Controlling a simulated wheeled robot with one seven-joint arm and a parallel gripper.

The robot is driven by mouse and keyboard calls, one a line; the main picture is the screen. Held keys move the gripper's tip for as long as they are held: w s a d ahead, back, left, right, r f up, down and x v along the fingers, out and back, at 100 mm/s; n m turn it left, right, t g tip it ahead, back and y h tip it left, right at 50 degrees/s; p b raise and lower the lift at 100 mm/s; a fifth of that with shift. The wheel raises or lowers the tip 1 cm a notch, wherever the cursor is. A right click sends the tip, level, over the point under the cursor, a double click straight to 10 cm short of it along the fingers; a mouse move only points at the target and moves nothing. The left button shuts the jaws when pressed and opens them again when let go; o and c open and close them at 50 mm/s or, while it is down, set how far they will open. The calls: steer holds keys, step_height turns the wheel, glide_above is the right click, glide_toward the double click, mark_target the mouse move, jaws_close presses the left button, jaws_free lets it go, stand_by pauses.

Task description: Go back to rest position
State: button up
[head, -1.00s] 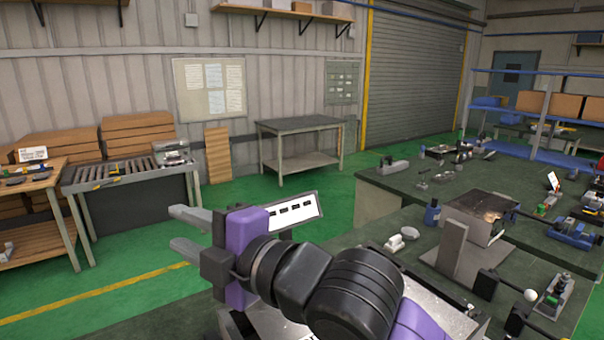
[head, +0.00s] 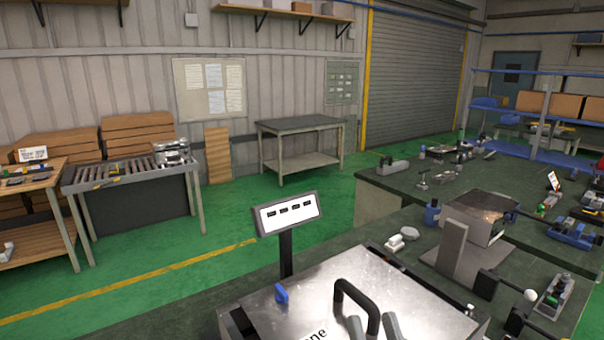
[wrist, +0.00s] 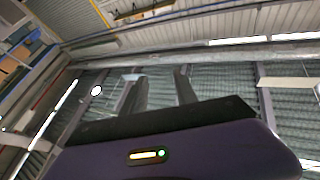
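My gripper (head: 372,319) shows at the bottom edge of the head view as two grey fingertips pointing up, with a gap between them. In the wrist view the gripper (wrist: 159,78) has its two fingers apart with nothing between them, and it faces the ceiling. The rest of my arm is out of the head view. The fingertips appear in front of a metal box (head: 310,291) with a black handle (head: 362,297) and a blue part (head: 281,293). I cannot tell how far they are from it.
A display on a post (head: 287,214) rises behind the metal box. A green-topped workbench (head: 400,188) with several tools and fixtures fills the right side. A roller table (head: 130,172) and a grey table (head: 300,126) stand farther back. Green floor (head: 215,220) lies open between.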

steer(key=s+d+f+g+h, duration=0.1)
steer(key=s+d+f+g, duration=0.1)
steer(key=s+f, duration=0.4)
steer(key=s+d+f+g+h, duration=0.1)
steer(key=s+d+f+g, duration=0.2)
steer(key=s, duration=1)
steer(key=s+d+f+g+h, duration=0.1)
steer(key=s+d+f+g, duration=0.2)
steer(key=s+d+f, duration=0.3)
steer(key=s+f, duration=0.3)
steer(key=f, duration=0.2)
steer(key=shift+s, duration=0.3)
